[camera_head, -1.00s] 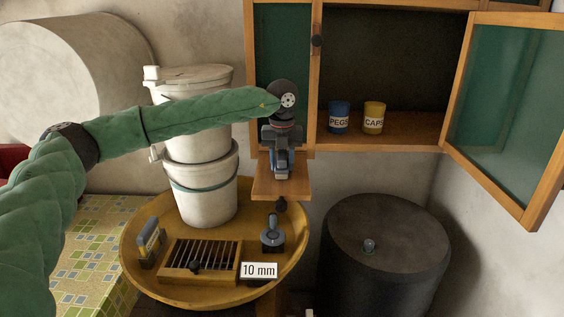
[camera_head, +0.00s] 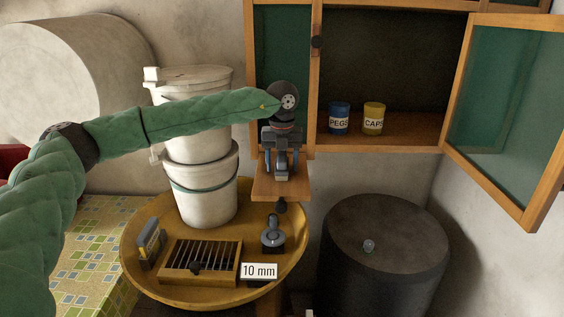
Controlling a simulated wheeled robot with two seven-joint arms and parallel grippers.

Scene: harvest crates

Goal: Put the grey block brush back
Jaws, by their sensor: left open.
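What looks like the grey block brush (camera_head: 282,172) is a small grey piece on a narrow wooden ledge (camera_head: 281,190) that juts out below the cabinet. My left gripper (camera_head: 282,158) is right above and around it, pointing down. Its fingers are open, one on each side of the grey piece. The gripper hides much of the piece, so I cannot tell whether the fingers touch it. My right gripper is not in view.
A round wooden tray (camera_head: 180,293) holds a slotted rack (camera_head: 200,262), a grey-yellow block (camera_head: 150,243), a grey knobbed tool (camera_head: 272,235) and stacked white buckets (camera_head: 207,200). The cabinet's right door (camera_head: 510,110) stands open. Blue PEGS (camera_head: 339,117) and yellow CAPS (camera_head: 373,118) tins stand inside. A dark drum (camera_head: 385,235) is at right.

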